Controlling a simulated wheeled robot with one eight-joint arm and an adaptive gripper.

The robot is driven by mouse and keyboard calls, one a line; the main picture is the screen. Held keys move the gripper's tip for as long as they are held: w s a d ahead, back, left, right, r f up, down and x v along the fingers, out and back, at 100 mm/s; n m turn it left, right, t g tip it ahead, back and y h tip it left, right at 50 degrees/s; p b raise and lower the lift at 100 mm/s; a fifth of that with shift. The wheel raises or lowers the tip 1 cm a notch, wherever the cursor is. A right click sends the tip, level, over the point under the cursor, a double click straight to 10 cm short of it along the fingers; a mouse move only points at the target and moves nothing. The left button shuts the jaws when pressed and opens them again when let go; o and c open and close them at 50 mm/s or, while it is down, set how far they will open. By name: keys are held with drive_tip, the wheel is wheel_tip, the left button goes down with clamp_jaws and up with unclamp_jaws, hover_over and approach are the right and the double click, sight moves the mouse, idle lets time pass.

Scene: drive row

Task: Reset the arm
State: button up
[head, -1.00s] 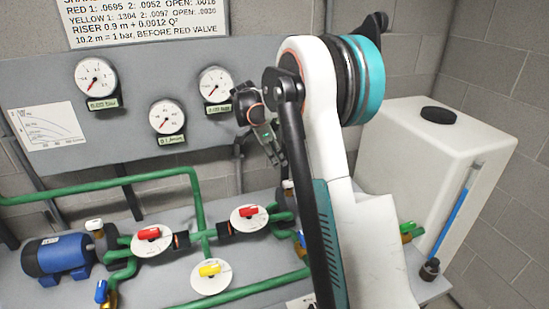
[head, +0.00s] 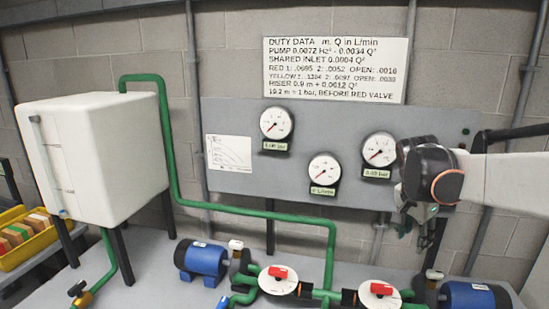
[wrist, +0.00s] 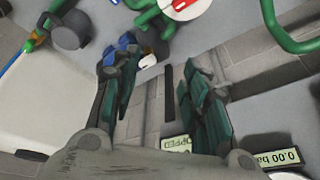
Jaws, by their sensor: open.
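My arm reaches in from the right edge in the head view. My gripper (head: 426,238) hangs at its end, pointing down in front of the grey gauge panel, just right of the right gauge (head: 379,150). The finger gap is hard to see there. In the wrist view my gripper (wrist: 155,75) has its two dark green fingers apart, with nothing held between them. Grey wall and bench show through the gap.
The grey panel (head: 240,200) carries several gauges and a chart. Below it are a blue pump (head: 201,259), green pipes (head: 290,217) and red-handled valves (head: 278,273). A white tank (head: 95,160) stands left, beside a yellow bin (head: 30,249). A second blue pump (head: 474,298) sits lower right.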

drive_tip(key=s+a+f+n+t+y, duration=0.1)
drive_tip(key=s+a+n+t, duration=0.1)
drive_tip(key=s+a+n, duration=0.4)
drive_tip(key=s+a+f+n+t+y, duration=0.2)
drive_tip(key=s+a+n, duration=0.5)
drive_tip(key=s, duration=0.9)
drive_tip(key=a, duration=0.2)
drive_tip(key=shift+a+f+t, duration=0.15)
drive_tip(key=shift+a+t, duration=0.15)
drive_tip(key=shift+t, duration=0.1)
drive_tip(key=shift+c, duration=1)
drive_tip(key=shift+d, duration=0.15)
